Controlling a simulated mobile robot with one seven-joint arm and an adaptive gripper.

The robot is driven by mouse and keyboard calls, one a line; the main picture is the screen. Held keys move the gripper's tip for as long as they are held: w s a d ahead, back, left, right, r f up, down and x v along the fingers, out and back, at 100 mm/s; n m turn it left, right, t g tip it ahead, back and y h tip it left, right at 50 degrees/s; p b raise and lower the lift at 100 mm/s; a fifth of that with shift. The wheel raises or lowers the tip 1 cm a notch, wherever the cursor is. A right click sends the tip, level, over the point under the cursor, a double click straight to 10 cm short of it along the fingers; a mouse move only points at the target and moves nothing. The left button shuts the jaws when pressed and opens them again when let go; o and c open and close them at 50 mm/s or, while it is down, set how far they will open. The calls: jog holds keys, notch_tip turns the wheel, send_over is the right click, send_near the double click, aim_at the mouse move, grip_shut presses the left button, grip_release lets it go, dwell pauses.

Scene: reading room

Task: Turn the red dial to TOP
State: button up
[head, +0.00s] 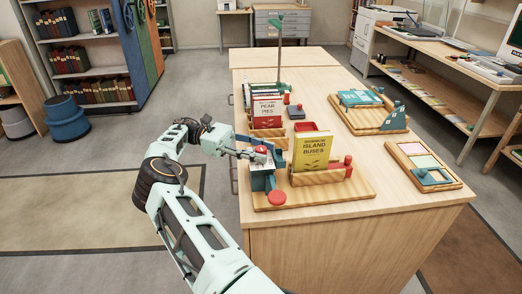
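A small red dial (261,149) with a pale mark on it shows on top of a blue block (263,180). The block stands at the left of a wooden board (330,196) on the table. My gripper (252,154) reaches in from the left at the dial's height, with its fingertips right beside or against it. The fingers are too small and partly hidden, so I cannot tell whether they touch or grip it. The dial's setting and any TOP label are not readable. A separate flat red disc (277,198) sits at the board's front left edge.
A yellow book (312,152) marked "Island Buses" stands in a wooden holder just right of the block. Behind are a red "Pear Pies" book (267,112) and a dark green post (280,45). More boards with blue parts lie at right. The table's front right is clear.

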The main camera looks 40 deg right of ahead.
jog(key=shift+n+t+h+p, duration=0.4)
jog(key=shift+h, duration=0.1)
